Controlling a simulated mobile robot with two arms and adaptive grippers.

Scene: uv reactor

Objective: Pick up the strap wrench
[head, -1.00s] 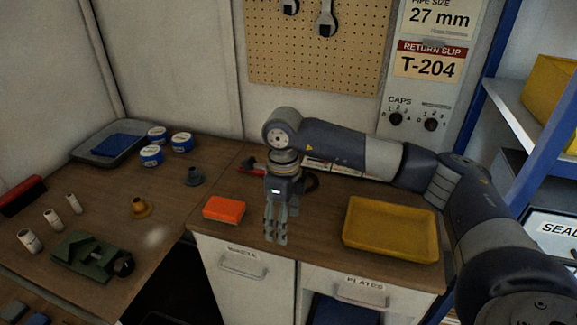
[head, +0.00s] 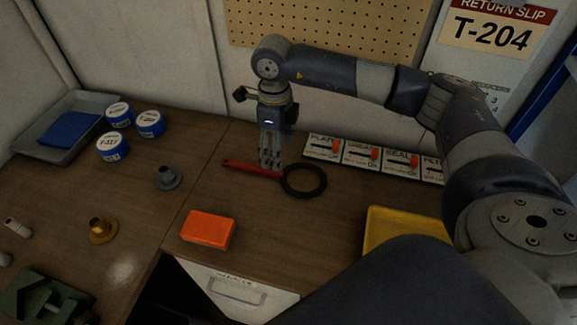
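The strap wrench lies on the wooden bench, with a red handle (head: 240,165) pointing left and a black ring-shaped strap (head: 304,194) at its right end. My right gripper (head: 271,165) points down over the handle, close to where it meets the strap. Its fingertips overlap the handle in the picture and hide a short part of it. I cannot tell whether they touch it or how far apart they are. My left gripper is not in view.
An orange box (head: 208,230) sits in front of the wrench, and a yellow tray (head: 377,228) at the front right. Several labelled cards (head: 361,155) line the back right. A grey flanged part (head: 168,178), a brass one (head: 101,231) and blue-white tins (head: 113,147) are to the left.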

